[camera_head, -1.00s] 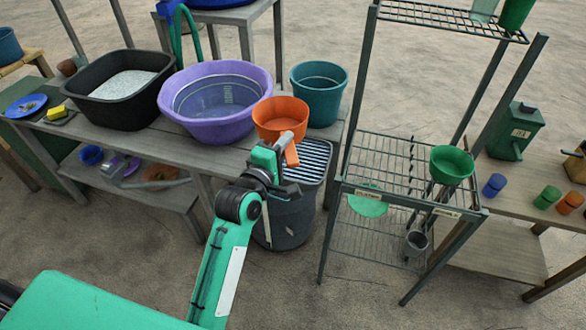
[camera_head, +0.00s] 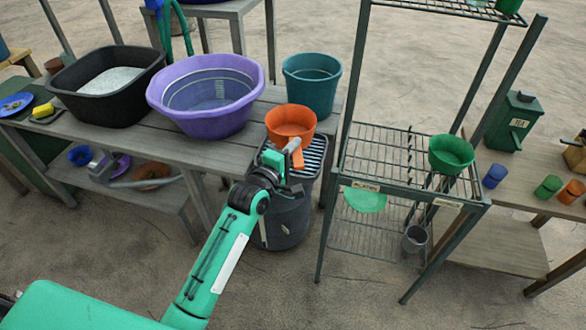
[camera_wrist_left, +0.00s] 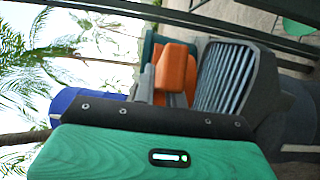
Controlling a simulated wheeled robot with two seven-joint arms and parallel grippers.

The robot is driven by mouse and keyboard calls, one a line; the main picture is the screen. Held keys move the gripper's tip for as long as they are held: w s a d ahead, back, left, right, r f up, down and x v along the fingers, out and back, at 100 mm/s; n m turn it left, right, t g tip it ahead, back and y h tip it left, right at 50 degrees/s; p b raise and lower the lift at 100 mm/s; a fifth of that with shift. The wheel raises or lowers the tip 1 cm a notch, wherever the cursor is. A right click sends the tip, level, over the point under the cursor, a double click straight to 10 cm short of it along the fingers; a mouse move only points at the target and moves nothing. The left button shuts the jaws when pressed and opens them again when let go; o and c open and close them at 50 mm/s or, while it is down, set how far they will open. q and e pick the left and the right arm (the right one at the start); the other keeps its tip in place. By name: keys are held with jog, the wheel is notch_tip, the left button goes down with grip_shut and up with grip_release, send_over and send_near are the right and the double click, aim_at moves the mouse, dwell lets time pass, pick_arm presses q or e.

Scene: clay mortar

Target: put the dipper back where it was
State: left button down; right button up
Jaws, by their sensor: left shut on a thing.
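The dipper (camera_head: 290,123) is an orange bowl with a stubby handle. My left gripper (camera_head: 284,161) is shut on its handle. In the head view the dipper looks upright and overlaps the far edge of a dark bin with a slatted top (camera_head: 314,158). I cannot tell whether it touches anything below. In the left wrist view the orange handle (camera_wrist_left: 177,68) shows between the fingers, with the slatted top (camera_wrist_left: 222,78) beside it. The gripper hides part of the handle and the bin. My right gripper is not in view.
A purple basin (camera_head: 207,122) and a black tub (camera_head: 82,86) stand on the bench to the left. A teal bucket (camera_head: 312,88) is close behind the dipper. A wire rack (camera_head: 388,165) with a green bowl (camera_head: 451,153) stands close on the right.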

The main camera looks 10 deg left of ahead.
pick_arm(q)
notch_tip(320, 180, down, 7)
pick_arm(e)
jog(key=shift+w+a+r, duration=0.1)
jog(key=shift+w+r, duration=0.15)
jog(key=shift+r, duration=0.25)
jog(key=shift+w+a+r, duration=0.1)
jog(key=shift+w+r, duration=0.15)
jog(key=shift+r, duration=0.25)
pick_arm(q)
jog(key=shift+b, duration=0.3)
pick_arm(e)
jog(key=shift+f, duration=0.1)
pick_arm(q)
jog(key=c, duration=1.7)
grip_release()
jog(key=shift+f, duration=0.1)
jog(key=shift+o, duration=1.2)
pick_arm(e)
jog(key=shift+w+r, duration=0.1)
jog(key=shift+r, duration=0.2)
pick_arm(q)
jog(key=v, duration=1.2)
